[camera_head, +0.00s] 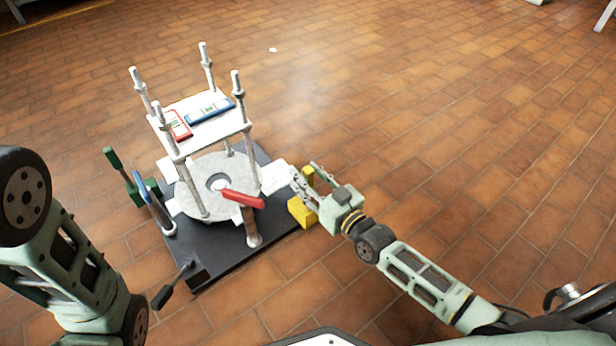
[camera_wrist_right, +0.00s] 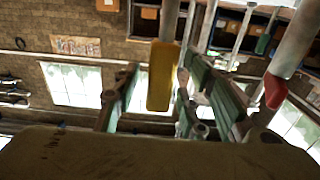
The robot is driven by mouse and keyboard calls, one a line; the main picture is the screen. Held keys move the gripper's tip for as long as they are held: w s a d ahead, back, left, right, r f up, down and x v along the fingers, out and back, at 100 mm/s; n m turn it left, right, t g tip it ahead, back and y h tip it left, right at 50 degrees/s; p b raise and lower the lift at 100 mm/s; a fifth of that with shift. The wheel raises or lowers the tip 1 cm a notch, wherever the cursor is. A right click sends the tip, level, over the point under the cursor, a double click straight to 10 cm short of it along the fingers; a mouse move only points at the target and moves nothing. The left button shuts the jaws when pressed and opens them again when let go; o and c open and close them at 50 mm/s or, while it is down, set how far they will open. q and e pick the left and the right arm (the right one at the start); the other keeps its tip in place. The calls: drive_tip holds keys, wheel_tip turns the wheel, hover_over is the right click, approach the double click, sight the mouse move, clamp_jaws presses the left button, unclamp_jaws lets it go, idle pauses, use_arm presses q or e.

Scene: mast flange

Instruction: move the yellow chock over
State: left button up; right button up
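The yellow chock (camera_head: 302,212) sits at the right edge of the dark base plate (camera_head: 215,262) in the head view, partly hidden by my right gripper. My right gripper (camera_head: 304,172) reaches over it from the right, with yellow showing between its fingers. In the right wrist view the yellow chock (camera_wrist_right: 161,78) stands upright between the two spread fingers of the right gripper (camera_wrist_right: 152,88). A gap shows on its left side; the right finger looks close, and contact cannot be told. My left arm comes in at the left, but its gripper is outside the view.
A grey round flange (camera_head: 190,195) with a red handle (camera_head: 243,199) lies on the plate. White posts hold a shelf (camera_head: 215,130) with a red and a blue item above it. Green and black levers stick out left and front. Brick floor at right is clear.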

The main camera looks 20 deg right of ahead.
clamp_jaws()
idle(0.3)
drive_tip(key=x, duration=0.5)
drive_tip(key=shift+w, duration=0.4)
